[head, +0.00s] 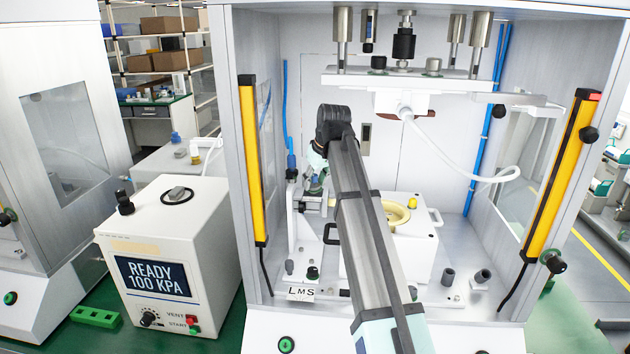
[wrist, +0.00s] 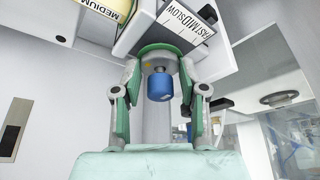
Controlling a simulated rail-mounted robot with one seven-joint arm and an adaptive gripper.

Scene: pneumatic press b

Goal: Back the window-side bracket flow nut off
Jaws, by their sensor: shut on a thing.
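The flow nut looks like a blue cylinder (wrist: 160,88) in the wrist view, below a grey collar between my fingers. My gripper (wrist: 162,70) has its green-padded fingers on both sides and is shut on the nut. The exact contact at the pads is hard to see. A plate marked FAST, MID, SLOW (wrist: 183,22) sits just above the fingers. In the head view, my gripper (head: 316,182) reaches into the left part of the press, at a small grey bracket (head: 309,199). My arm and gripper hide the nut there.
A yellow MEDIUM label (wrist: 106,8) is at the wrist view's top left. In the head view, a white fixture with a yellow ring (head: 397,214) stands right of my gripper. The press head plate (head: 400,78) hangs above. Yellow posts (head: 252,160) flank the opening.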

